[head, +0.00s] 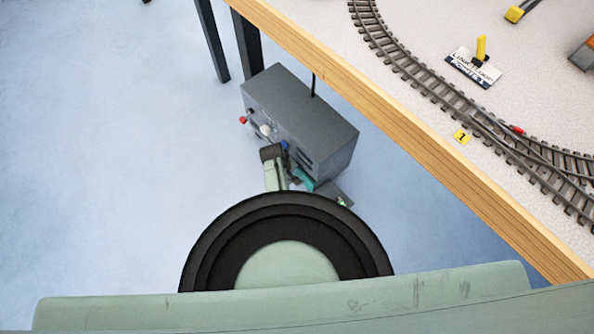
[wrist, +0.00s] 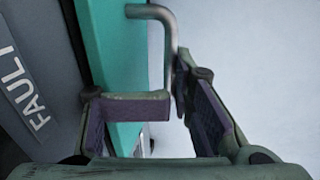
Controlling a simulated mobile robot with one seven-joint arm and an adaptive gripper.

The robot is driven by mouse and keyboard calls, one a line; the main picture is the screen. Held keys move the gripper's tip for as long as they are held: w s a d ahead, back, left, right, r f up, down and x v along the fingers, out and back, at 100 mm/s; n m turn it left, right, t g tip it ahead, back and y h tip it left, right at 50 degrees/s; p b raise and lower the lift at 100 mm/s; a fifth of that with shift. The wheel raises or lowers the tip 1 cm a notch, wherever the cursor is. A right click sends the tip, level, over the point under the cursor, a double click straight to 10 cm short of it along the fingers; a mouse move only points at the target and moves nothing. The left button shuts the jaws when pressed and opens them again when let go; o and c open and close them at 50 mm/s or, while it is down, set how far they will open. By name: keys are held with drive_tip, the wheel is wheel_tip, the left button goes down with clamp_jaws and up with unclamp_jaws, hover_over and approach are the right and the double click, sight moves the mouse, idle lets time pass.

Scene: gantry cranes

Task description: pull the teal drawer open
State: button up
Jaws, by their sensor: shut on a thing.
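The teal drawer (wrist: 112,60) fills a tall strip in the wrist view, beside a grey panel lettered "FAULT" or similar. In the head view a small patch of the teal drawer (head: 303,179) shows low on the grey cabinet (head: 300,112), partly hidden by my arm. A bent metal handle (wrist: 166,38) stands out from the teal face. My gripper (wrist: 174,98) is shut on the handle, one finger on each side of its bar. The handle's lower part is hidden behind the left finger. How far the drawer stands out cannot be told.
A wood-edged table (head: 400,125) with a model railway track (head: 440,95) spans the upper right, with dark legs beside the cabinet. A red knob (head: 243,120) sticks out from the cabinet's front. The blue floor to the left is clear.

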drive_tip(key=shift+o, duration=1.4)
drive_tip(key=s+a+f+p, duration=0.1)
drive_tip(key=s+a+p, duration=0.2)
drive_tip(key=s+a, duration=0.6)
drive_tip(key=shift+a+f+p, duration=0.2)
drive_tip(key=shift+a+p, duration=0.1)
drive_tip(key=shift+a, duration=0.1)
drive_tip(key=shift+w, duration=0.1)
drive_tip(key=o, duration=1)
drive_tip(key=shift+d, duration=0.1)
drive_tip(key=shift+o, duration=0.2)
drive_tip(key=shift+r, duration=0.1)
wheel_tip(320, 180, up, 7)
drive_tip(key=p, duration=0.7)
drive_tip(key=shift+w, duration=0.3)
drive_tip(key=shift+r, duration=0.1)
